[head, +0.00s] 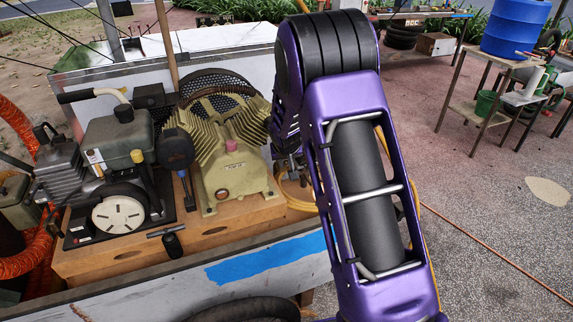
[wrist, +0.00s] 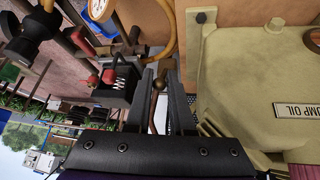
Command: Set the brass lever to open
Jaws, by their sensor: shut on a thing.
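The brass lever (wrist: 159,84) shows in the wrist view as a small rounded brass end with a thin stem, between the two dark fingers of my gripper (wrist: 161,74). My gripper is shut on the lever. The lever's pivot and the full line of its handle are hard to make out, so I cannot tell its exact angle. In the head view my purple arm covers the gripper and the lever.
The olive compressor pump (head: 232,165) stands close by; its casing (wrist: 270,95) fills the right of the wrist view. A black box with red knobs (wrist: 118,82) is left of the fingers. An engine (head: 115,170) stands further left. Yellow hose (head: 300,203) runs near my arm.

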